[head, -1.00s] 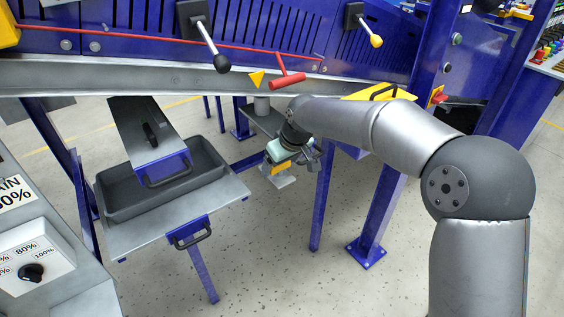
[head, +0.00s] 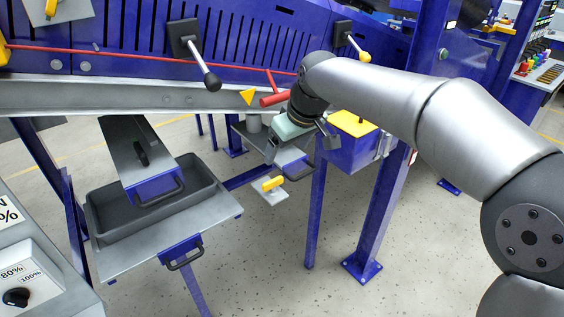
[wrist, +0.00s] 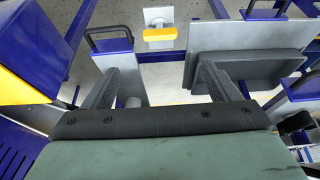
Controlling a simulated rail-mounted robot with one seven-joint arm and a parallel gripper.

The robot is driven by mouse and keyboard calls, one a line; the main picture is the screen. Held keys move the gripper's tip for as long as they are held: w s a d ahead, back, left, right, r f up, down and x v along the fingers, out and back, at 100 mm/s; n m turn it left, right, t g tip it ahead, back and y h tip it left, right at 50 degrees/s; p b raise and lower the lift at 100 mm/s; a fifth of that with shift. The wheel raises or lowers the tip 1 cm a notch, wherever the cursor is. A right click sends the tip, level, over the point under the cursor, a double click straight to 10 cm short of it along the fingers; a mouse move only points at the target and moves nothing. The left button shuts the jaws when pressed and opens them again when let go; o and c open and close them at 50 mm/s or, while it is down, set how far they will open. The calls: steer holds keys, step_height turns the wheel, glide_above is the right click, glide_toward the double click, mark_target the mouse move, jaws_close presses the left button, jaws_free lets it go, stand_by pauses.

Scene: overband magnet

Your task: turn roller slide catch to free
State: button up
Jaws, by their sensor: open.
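A yellow bar (head: 273,183) that looks like a catch sits on a small grey plate (head: 272,195) under the conveyor frame. In the wrist view the yellow bar (wrist: 160,34) lies crosswise near the top centre, beyond my fingertips. My gripper (head: 297,148) hangs above and to the right of it in the head view, pointing down. My gripper (wrist: 158,82) is open, with nothing between its fingers and the bar apart from it. No label on the bar can be read. A grey slide with a black handle (head: 299,171) is just right of it.
A blue box with a yellow lid (head: 352,123) stands to the right. A grey tray (head: 106,220) is at left. Blue posts (head: 316,215) stand nearby.

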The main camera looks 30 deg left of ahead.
steer(key=v, duration=0.3)
steer(key=shift+f, duration=0.1)
stand_by(0.3)
steer(key=s+d+f+m+h+p, duration=0.1)
steer(key=s+d+f+m+h, duration=0.2)
steer(key=d, duration=1.1)
steer(key=d+f+m+h+p, duration=0.1)
steer(key=d+f+m, duration=0.25)
steer(key=d, duration=1.15)
steer(key=s+d+f+m, duration=0.3)
steer(key=s+d, duration=0.4)
steer(key=s+d+f+m+g, duration=0.1)
steer(key=s+d+f+m, duration=0.3)
steer(key=s+d, duration=0.3)
steer(key=shift+s+d, duration=0.2)
steer(key=shift+d, duration=0.25)
steer(key=shift+c, duration=0.3)
